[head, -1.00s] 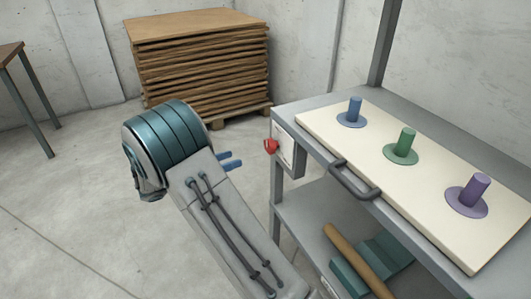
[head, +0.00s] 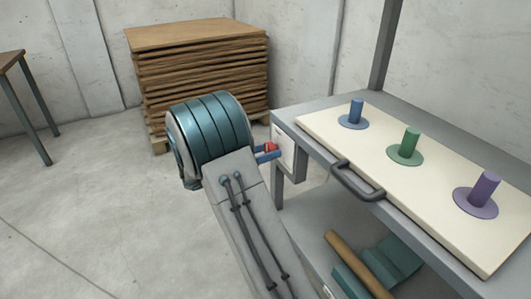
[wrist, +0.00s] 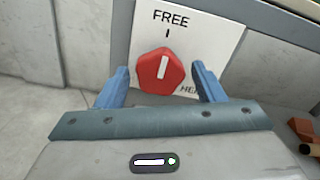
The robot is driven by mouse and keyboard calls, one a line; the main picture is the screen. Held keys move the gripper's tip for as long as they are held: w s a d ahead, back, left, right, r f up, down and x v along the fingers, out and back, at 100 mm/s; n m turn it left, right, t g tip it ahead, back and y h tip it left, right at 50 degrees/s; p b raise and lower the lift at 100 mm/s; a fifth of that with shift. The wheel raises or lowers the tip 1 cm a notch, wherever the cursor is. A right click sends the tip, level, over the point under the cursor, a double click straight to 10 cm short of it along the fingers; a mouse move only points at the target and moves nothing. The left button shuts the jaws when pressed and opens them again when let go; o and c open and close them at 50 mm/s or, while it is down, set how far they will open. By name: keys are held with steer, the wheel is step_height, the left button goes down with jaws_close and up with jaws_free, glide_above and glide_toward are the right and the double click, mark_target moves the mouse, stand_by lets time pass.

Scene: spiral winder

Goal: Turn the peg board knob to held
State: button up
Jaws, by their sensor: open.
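The red knob (wrist: 160,75) sits on a white label plate (wrist: 212,45) marked FREE above it and a partly hidden word starting "HE" at its lower right. Its white pointer stands nearly upright, toward the FREE mark. In the head view the knob (head: 271,147) is on the box at the bench's left end. My gripper (wrist: 160,68) is open, with one blue finger on each side of the knob and a visible gap to each. The head view shows my gripper (head: 268,154) at the knob.
The bench holds a cream peg board (head: 325,122) with blue, green and purple pegs. A dark handle (head: 358,184) juts from its front edge. A roll (head: 358,262) lies on the lower shelf.

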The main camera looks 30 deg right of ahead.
steer(key=c, duration=1)
steer(key=shift+o, duration=0.2)
